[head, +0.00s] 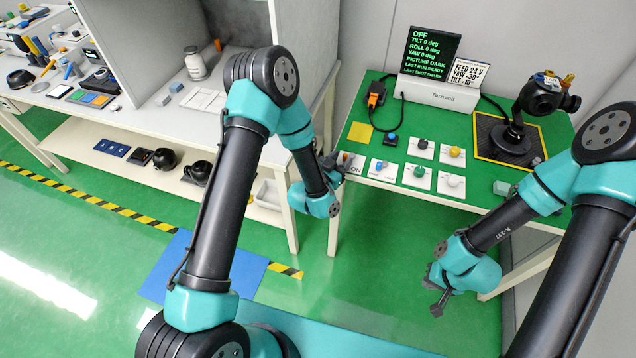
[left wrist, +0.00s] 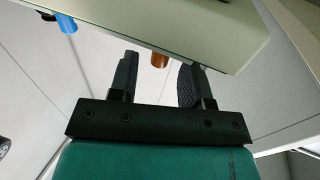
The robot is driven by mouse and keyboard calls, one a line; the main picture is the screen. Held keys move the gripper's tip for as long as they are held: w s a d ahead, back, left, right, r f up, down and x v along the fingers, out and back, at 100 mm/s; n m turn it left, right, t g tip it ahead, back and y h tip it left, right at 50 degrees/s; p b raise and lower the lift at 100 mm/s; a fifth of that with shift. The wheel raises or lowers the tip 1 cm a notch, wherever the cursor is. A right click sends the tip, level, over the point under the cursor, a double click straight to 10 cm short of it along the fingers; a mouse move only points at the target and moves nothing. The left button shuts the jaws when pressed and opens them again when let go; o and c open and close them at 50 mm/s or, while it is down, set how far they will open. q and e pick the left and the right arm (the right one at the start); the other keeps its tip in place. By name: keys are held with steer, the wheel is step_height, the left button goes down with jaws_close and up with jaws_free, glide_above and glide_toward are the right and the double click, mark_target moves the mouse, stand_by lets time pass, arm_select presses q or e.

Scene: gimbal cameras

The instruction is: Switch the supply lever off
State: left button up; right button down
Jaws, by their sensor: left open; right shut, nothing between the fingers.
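A small white plate (head: 355,169) marked ON lies at the green table's near left corner. My left gripper (head: 332,165) is beside it and partly hides it, so the lever's position is unclear in the head view. In the left wrist view, an orange-brown cylindrical knob (left wrist: 160,60), possibly the lever's, shows between the spread fingers of my left gripper (left wrist: 158,82). I cannot tell whether the fingers touch it. My right gripper (head: 438,290) is shut and empty, low in front of the table.
Behind are a Tarnvolt box (head: 440,93), a dark screen reading OFF (head: 432,52) and a gimbal camera (head: 540,98) on a yellow-edged mat.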

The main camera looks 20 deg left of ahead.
arm_select(q)
steer(key=v, duration=1.3)
steer(key=s+a+f+n+g+y, duration=0.2)
steer(key=s+a+f+g, duration=0.15)
steer(key=f+g, duration=0.55)
steer(key=s+a+f+n+g, duration=0.1)
steer(key=s+n+g, duration=0.1)
steer(key=s, duration=0.3)
steer(key=s+a+f+n+g+y, duration=0.1)
steer(key=s+a+f+n+g, duration=0.1)
steer(key=s+g, duration=0.2)
steer(key=shift+s+f+g, duration=0.3)
steer(key=shift+s+g, duration=0.1)
steer(key=shift+s, duration=0.7)
steer(key=shift+a, duration=0.1)
